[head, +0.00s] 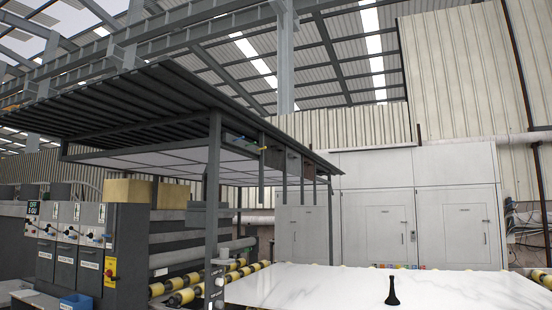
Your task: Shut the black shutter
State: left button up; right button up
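No part in the head view is clearly a black shutter. The nearest match is a dark ribbed panel (125,103) that forms the sloping roof of a metal frame at the upper left, but I cannot tell whether it is the shutter. A small black bottle-shaped object (392,291) stands upright on the white stone slab (310,287) at the lower right. Neither of my grippers is in view.
Dark control cabinets (70,245) stand at the left, beside black and yellow rollers (182,297). A frame post (213,190) stands between them and the slab. Large white cabinets (388,210) close off the back. A blue bin (75,303) sits at the lower left.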

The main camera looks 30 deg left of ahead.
aim_at(274, 152)
jog(key=u, duration=0.25)
jog(key=i+u, duration=0.2)
jog(key=i, duration=0.75)
jog(key=i+u, duration=0.25)
jog(key=i, duration=0.7)
jog(key=i+u, duration=0.1)
jog(key=i, duration=1.4)
jog(key=i+z, duration=0.45)
jog(key=i, duration=0.65)
